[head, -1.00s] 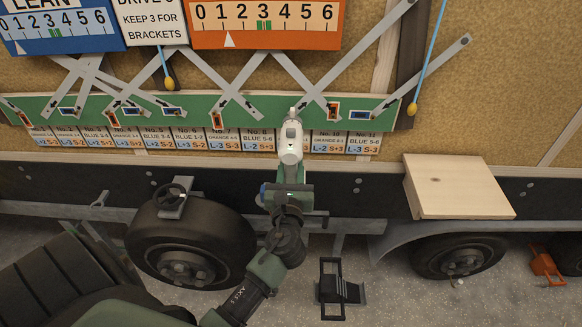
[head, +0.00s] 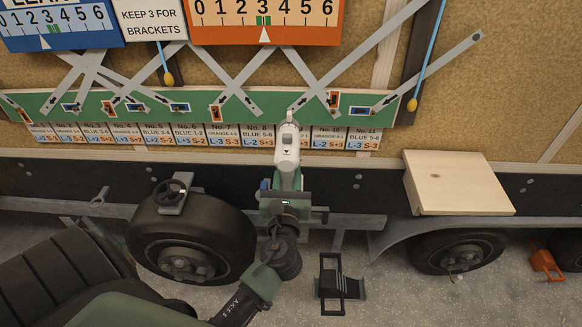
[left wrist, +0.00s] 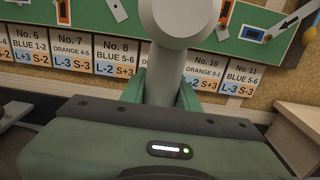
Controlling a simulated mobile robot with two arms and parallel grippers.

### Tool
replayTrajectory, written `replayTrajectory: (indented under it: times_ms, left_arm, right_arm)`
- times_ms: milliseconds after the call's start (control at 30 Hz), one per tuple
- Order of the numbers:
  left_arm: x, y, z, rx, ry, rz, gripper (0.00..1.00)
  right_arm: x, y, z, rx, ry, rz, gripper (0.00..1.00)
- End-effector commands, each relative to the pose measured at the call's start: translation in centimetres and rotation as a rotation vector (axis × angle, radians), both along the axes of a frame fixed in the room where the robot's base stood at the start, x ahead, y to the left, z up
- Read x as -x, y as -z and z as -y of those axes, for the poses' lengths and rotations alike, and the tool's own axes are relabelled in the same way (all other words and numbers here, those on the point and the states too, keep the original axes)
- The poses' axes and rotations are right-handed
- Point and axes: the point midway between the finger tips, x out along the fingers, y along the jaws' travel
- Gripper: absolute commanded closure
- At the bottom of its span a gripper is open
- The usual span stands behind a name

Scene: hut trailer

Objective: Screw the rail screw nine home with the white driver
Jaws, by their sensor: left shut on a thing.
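My left gripper (head: 286,188) is shut on the white driver (head: 287,148), which points up at the green rail (head: 230,108). The driver's tip overlaps the rail between the No. 8 (head: 258,136) and No. 10 (head: 328,138) cards, at the foot of a grey strut (head: 350,60). Rail screw nine and its card are hidden behind the driver; I cannot tell whether the tip touches the screw. In the left wrist view the driver (left wrist: 173,70) stands between the green fingers (left wrist: 160,93). My right gripper is not in view.
The orange gauge (head: 264,20) has its pointer at 3, on the green mark. The blue gauge (head: 62,22) also points near 3. Crossed grey struts and a yellow-tipped blue cord (head: 412,104) hang nearby. A wooden step (head: 455,182) juts out at right; a tyre (head: 190,245) stands below.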

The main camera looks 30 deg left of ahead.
Motion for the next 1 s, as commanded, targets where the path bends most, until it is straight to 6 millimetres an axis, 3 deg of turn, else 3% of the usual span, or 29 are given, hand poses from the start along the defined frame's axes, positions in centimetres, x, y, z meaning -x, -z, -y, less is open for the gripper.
replayTrajectory:
  times_ms: [433,1000]
  left_arm:
    - [5.8,-0.3,-3.2,-0.007,0.000,0.003,1.00]
    - [6.3,-0.3,-3.5,-0.003,0.000,0.005,1.00]
  right_arm:
    - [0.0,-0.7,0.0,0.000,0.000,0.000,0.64]
    - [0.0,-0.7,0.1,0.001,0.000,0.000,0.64]
